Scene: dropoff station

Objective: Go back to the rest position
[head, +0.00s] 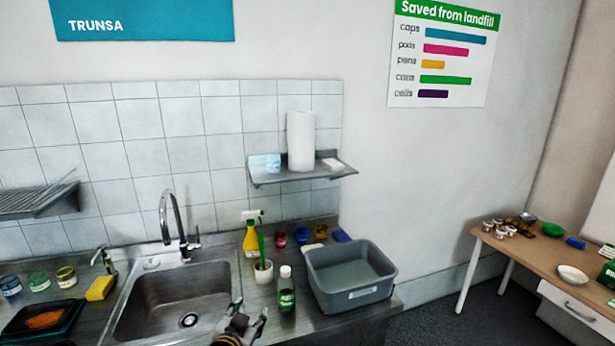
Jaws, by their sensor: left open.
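My left gripper (243,318) shows at the bottom edge of the head view, over the right rim of the sink (150,299). It is open, and I see nothing between its fingers. A green bottle with a pale cap (286,296) stands close to the right of it. My right gripper is not in view.
A grey tub (350,295) stands on the counter at right, near its end. A white cup with a green brush (263,272), a yellow spray bottle (250,240) and a tall tap (175,225) stand behind the gripper. A wooden table (515,255) is at far right, with dark floor between.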

